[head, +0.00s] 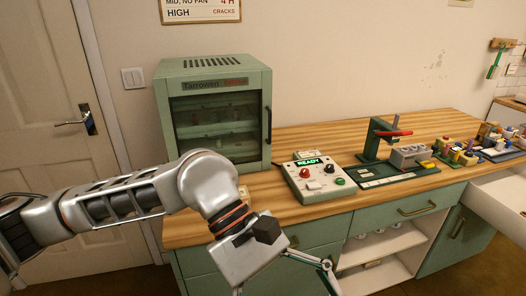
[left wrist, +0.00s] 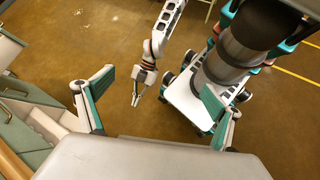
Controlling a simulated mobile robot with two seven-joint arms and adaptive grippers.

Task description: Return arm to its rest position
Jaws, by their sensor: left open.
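My left arm (head: 125,197) comes in from the left in the head view, stretched in front of the wooden counter. Its gripper (head: 285,284) hangs low before the green cabinet front, partly cut off by the lower edge. In the left wrist view my left gripper (left wrist: 157,88) has its two teal-tipped fingers wide apart, with nothing between them. My right gripper (left wrist: 143,88) shows small at the end of my other arm in the left wrist view, pointing down above the brown floor. Its jaw opening is too small to judge. It is out of the head view.
A green glass-fronted oven (head: 216,72) stands on the wooden counter (head: 300,212). A control box (head: 316,180) reading READY and a green press (head: 378,142) stand to its right. An open white drawer (head: 498,200) juts out at far right. Brown floor (left wrist: 75,50) lies below.

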